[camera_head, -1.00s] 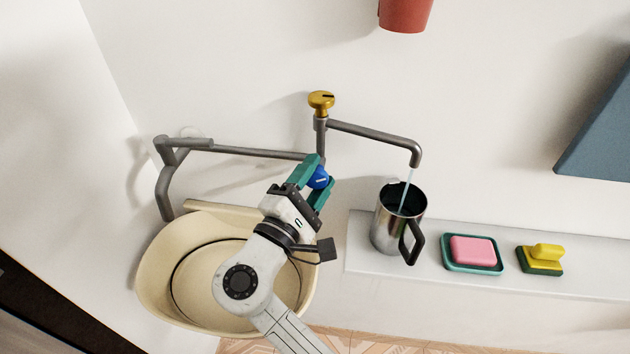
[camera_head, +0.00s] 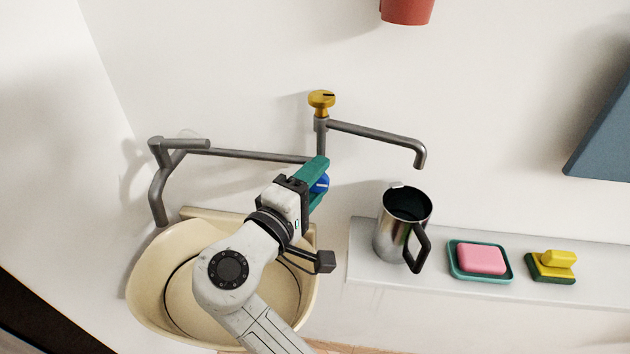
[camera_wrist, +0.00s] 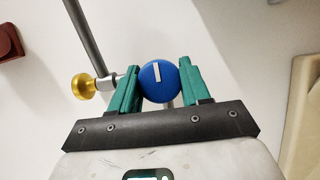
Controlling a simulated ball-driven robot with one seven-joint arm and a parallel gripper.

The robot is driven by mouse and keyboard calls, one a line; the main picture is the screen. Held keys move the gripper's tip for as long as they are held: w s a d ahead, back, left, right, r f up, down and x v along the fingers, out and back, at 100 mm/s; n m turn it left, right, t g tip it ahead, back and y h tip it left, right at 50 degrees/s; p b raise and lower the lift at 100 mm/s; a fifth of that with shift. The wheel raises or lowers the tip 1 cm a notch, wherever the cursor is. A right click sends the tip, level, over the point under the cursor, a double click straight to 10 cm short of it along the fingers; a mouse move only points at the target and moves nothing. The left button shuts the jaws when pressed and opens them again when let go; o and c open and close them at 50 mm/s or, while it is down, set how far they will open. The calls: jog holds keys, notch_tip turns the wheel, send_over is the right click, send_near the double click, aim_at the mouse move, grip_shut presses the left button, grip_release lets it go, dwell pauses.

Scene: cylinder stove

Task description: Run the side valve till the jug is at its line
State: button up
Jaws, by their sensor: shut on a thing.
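A blue round valve knob (camera_wrist: 158,81) with a white mark sits between the green fingers of my gripper (camera_wrist: 160,88) in the wrist view. My gripper (camera_head: 318,183) is shut on this knob (camera_head: 321,184), partly hidden in the head view. A yellow knob (camera_head: 321,101) tops the pipe above it and also shows in the wrist view (camera_wrist: 83,87). The grey spout (camera_head: 390,139) reaches right and ends above the steel jug (camera_head: 393,236). No stream shows between spout and jug. The jug stands upright on the shelf; its line and water level cannot be made out.
The white shelf (camera_head: 365,267) also bears a pink soap (camera_head: 482,259) in a teal dish and a yellow and green sponge (camera_head: 552,265). A red pot (camera_head: 406,10) hangs above.

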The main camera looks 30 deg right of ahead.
jog(key=shift+f, duration=0.1)
jog(key=o, duration=1)
jog(key=shift+c, duration=0.2)
jog(key=b+v, duration=0.1)
jog(key=v, duration=1)
jog(key=shift+w, duration=0.1)
